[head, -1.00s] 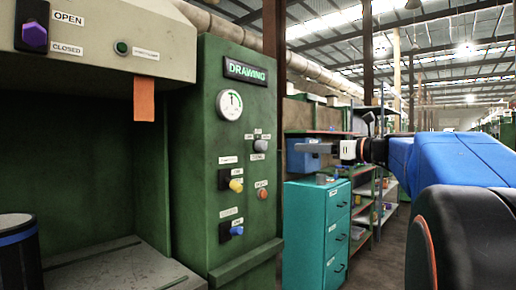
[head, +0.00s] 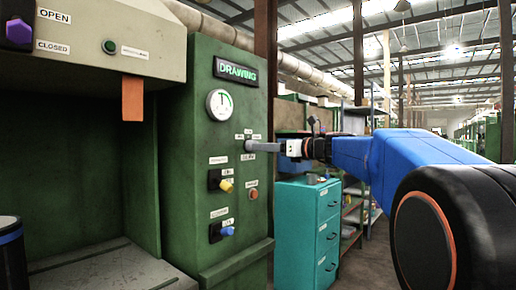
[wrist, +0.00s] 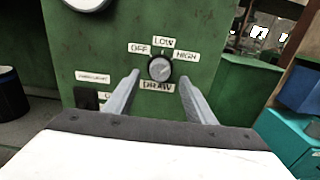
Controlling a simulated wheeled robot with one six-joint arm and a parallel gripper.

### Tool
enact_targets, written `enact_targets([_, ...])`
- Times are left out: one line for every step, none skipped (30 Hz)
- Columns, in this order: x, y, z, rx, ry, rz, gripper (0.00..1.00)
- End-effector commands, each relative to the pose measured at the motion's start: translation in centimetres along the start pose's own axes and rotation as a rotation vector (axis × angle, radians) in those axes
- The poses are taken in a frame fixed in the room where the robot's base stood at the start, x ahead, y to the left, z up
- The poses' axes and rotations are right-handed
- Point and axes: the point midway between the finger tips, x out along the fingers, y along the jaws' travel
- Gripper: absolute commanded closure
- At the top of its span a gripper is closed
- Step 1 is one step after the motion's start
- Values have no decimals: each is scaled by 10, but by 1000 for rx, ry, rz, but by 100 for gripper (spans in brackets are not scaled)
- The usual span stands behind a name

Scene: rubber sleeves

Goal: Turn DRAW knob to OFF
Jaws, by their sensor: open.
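The DRAW knob (wrist: 160,68) is a round grey dial on the green panel in the wrist view. The OFF label (wrist: 139,48) is at its upper left, LOW above it, HIGH at its upper right and DRAW below it. I cannot tell surely which label it points at. My gripper (wrist: 159,77) is open, with one finger on each side of the knob in the wrist view. I see no contact with the knob.
The panel (head: 190,160) also carries a gauge (head: 220,104) above, a yellow knob (head: 225,186) and a blue knob (head: 227,231) below, and a red button (head: 253,194). A teal cabinet (head: 295,230) stands to the right of the panel.

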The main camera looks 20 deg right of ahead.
Motion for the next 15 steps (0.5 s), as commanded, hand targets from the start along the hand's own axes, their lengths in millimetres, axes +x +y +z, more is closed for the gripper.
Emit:
enact_targets([8,1,0,1,1,3,50])
enact_targets([13,0,-1,1,1,3,50])
enact_targets([18,1,-1,1,1,3,50])
enact_targets([21,0,-1,1,1,3,50])
enact_targets([24,0,-1,1,1,3,50])
enact_targets([28,0,0,0,1,2,50])
enact_targets([31,0,0,0,0,2,50])
enact_targets([33,0,0,0,0,2,50])
enact_targets([36,0,0,0,0,2,50])
enact_targets([37,0,0,0,0,1,50])
enact_targets([39,0,0,0,0,1,50])
enact_targets([40,0,0,0,0,1,50])
enact_targets([40,0,0,0,0,1,50])
enact_targets([41,0,0,0,0,0,50])
enact_targets([41,0,0,0,0,0,50])
